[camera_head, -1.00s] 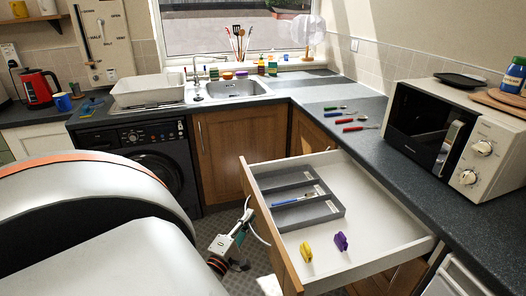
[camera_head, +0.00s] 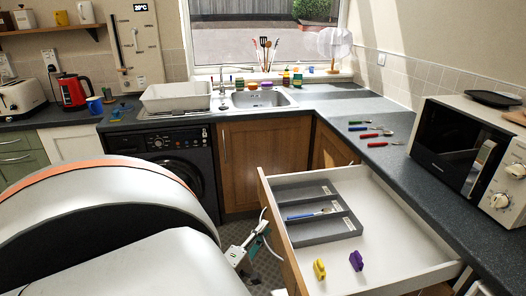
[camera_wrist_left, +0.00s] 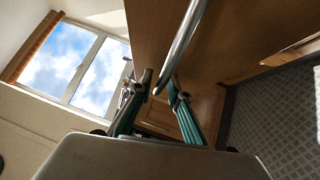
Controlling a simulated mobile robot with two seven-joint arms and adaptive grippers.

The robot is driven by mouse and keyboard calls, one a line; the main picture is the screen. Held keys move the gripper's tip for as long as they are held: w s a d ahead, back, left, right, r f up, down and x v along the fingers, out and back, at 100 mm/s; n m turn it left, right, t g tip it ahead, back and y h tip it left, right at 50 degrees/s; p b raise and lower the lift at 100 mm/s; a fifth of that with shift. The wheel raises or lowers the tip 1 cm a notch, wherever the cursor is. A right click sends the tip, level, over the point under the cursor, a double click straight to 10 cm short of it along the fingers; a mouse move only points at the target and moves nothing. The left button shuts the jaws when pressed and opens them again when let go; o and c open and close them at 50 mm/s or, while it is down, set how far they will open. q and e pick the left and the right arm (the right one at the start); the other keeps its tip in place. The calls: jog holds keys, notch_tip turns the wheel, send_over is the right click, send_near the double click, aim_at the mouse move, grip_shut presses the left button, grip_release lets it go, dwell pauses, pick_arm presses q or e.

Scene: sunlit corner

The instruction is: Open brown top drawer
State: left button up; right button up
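The top drawer (camera_head: 405,238), white inside with a brown wooden front, stands pulled well out below the right-hand counter. Its metal bar handle (camera_wrist_left: 186,36) runs along the brown drawer front (camera_wrist_left: 245,35) in the left wrist view. My left gripper (camera_head: 262,232) is low at the outer side of the drawer front. In the wrist view the fingertips of this gripper (camera_wrist_left: 159,84) close in on both sides of the bar near its end. My right gripper is not in view.
The drawer holds a grey cutlery tray (camera_head: 338,229), a yellow clip (camera_head: 319,269) and a purple clip (camera_head: 356,260). A microwave (camera_head: 465,150) and several coloured-handled utensils (camera_head: 372,134) are on the counter (camera_head: 400,115). A washing machine (camera_head: 165,160) stands behind my arm.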

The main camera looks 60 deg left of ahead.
pick_arm(q)
jog(key=v, duration=1.2)
dwell(0.4)
